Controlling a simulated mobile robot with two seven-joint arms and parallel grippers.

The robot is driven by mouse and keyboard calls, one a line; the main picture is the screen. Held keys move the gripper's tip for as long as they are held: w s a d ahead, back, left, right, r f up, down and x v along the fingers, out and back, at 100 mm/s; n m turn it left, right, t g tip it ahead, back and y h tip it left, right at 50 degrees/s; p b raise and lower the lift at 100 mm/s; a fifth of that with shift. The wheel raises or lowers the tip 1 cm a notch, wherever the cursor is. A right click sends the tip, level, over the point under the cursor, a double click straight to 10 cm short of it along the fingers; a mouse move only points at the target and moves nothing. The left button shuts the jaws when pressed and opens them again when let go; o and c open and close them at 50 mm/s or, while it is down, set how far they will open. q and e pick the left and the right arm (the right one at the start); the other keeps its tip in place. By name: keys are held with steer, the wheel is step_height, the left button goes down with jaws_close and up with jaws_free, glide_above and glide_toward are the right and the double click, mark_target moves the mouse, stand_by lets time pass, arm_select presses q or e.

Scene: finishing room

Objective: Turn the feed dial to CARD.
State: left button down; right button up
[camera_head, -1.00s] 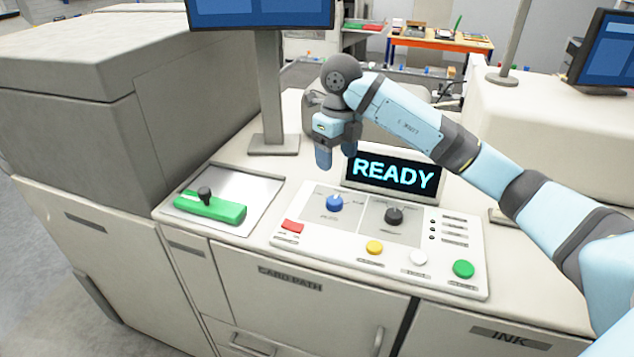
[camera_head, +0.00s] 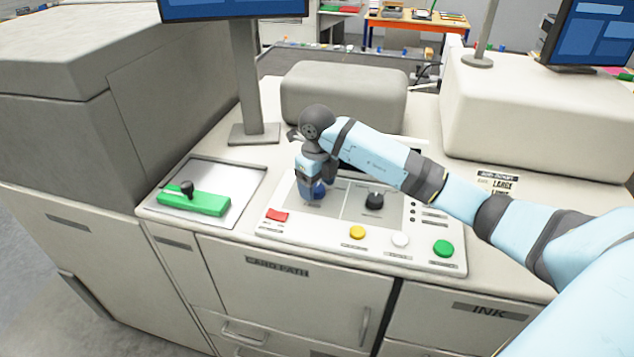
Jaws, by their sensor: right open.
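The control panel (camera_head: 330,236) lies on the machine top. Its blue dial (camera_head: 319,190) is at the panel's upper left, partly hidden by my right gripper (camera_head: 310,190). The gripper points down right at the blue dial, open; I cannot tell whether its fingers touch the dial. A black dial (camera_head: 374,201) sits to the right, uncovered. The dial labels are too small to read, so I cannot tell which dial is the feed dial or where it points. My left gripper is not in view.
Red (camera_head: 277,215), yellow (camera_head: 357,232), white (camera_head: 400,240) and green (camera_head: 443,248) buttons line the panel's front. A green block with a black knob (camera_head: 194,200) sits on a tray at left. The display behind the panel is mostly hidden by my arm. A monitor post (camera_head: 252,80) stands behind.

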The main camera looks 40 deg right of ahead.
steer(key=shift+f, duration=0.3)
steer(key=c, duration=0.9)
steer(key=shift+c, duration=0.2)
